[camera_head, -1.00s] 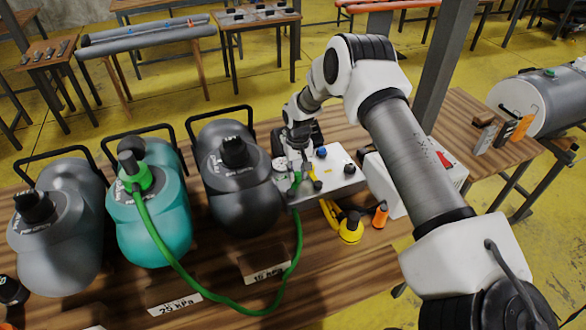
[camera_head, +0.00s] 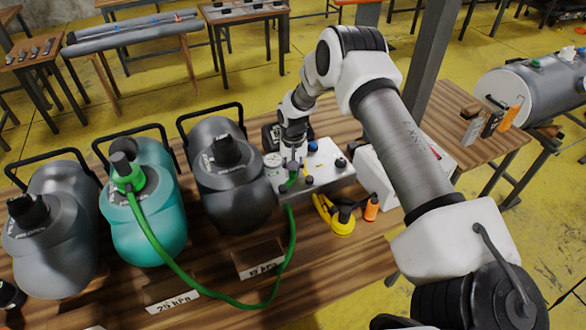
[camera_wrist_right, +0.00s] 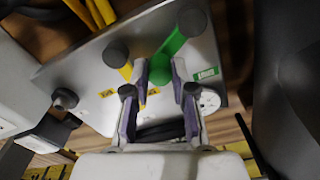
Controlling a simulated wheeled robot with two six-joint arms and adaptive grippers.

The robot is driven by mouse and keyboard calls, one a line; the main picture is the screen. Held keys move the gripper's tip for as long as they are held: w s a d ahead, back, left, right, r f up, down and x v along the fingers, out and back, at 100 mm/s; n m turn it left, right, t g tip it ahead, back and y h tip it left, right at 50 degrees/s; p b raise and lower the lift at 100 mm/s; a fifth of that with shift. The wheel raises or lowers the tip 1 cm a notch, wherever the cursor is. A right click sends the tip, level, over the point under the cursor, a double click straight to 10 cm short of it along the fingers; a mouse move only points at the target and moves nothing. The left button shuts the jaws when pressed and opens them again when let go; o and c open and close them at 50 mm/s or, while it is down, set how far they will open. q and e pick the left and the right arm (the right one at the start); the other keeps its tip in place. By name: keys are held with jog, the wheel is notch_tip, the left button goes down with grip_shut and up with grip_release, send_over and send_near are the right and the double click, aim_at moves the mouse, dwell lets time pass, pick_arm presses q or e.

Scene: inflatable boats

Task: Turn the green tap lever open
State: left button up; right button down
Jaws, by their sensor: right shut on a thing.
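A pale metal panel (camera_head: 325,178) sits on the wooden bench, right of the dark grey container. In the right wrist view, the green tap lever (camera_wrist_right: 172,44) lies on the panel (camera_wrist_right: 95,75), with a dark round knob at its far end and its green near end between my fingers. My right gripper (camera_head: 292,163) reaches down onto the panel's left part. In the right wrist view my right gripper (camera_wrist_right: 160,72) is shut on the green lever. The fingers partly hide the lever in the head view. My left gripper is not in view.
A green hose (camera_head: 290,255) runs from the teal container (camera_head: 142,225) to the panel. In the wrist view a yellow lever (camera_wrist_right: 122,62) is beside the green one, with a round gauge (camera_wrist_right: 209,100) nearby.

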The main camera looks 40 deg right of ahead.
jog(key=c, duration=1)
grip_release()
jog(key=shift+f, duration=0.1)
jog(key=shift+o, duration=0.2)
notch_tip(320, 180, up, 12)
jog(key=shift+s+f, duration=0.1)
